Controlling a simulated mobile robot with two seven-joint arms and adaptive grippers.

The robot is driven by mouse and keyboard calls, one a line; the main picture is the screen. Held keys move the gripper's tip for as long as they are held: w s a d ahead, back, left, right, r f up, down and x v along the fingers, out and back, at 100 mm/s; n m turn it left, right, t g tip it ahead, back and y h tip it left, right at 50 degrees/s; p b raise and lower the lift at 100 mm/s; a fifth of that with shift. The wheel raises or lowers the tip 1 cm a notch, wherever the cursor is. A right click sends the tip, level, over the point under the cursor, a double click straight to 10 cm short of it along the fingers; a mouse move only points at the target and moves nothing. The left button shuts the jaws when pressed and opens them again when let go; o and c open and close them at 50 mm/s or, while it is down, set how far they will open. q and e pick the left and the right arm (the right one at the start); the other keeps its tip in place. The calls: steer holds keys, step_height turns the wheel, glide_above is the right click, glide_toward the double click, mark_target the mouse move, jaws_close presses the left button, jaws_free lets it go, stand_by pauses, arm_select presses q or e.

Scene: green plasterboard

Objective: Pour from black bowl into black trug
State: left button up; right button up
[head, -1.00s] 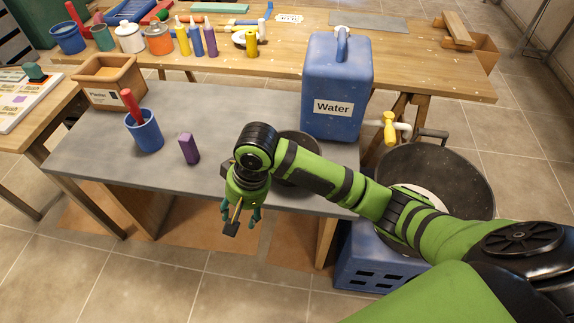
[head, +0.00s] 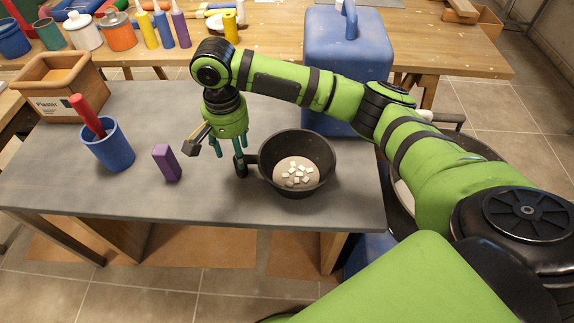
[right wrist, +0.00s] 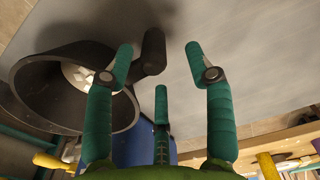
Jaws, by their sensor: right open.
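The black bowl (head: 322,152) stands upright on the grey table with several small white pieces (head: 295,172) in it. Its dark handle (head: 241,164) points left. My right gripper (head: 235,148) is open at the handle, its teal fingers pointing down. In the right wrist view the handle (right wrist: 153,50) lies between the spread fingertips (right wrist: 158,55), with the bowl (right wrist: 40,85) to the left; whether they touch it is unclear. The black trug (head: 480,148) is at the right, mostly hidden behind my right arm. My left gripper is out of view.
A blue cup (head: 108,150) with a red-handled tool (head: 86,116) and a purple block (head: 166,163) stand left of my gripper. A Plaster box (head: 60,90) is at the far left. A blue water container (head: 345,50) stands behind the bowl. The table's front strip is clear.

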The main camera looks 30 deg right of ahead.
steer(key=shift+f, duration=0.95)
steer(key=f, duration=0.3)
steer(key=s+f+p, duration=0.1)
steer(key=shift+d+f, duration=0.2)
steer(key=shift+d, duration=0.05)
steer(key=shift+w+f, duration=0.1)
steer(key=shift+f, duration=0.15)
steer(key=c, duration=1)
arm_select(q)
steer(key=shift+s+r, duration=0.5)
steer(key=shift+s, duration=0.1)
arm_select(e)
jaws_close()
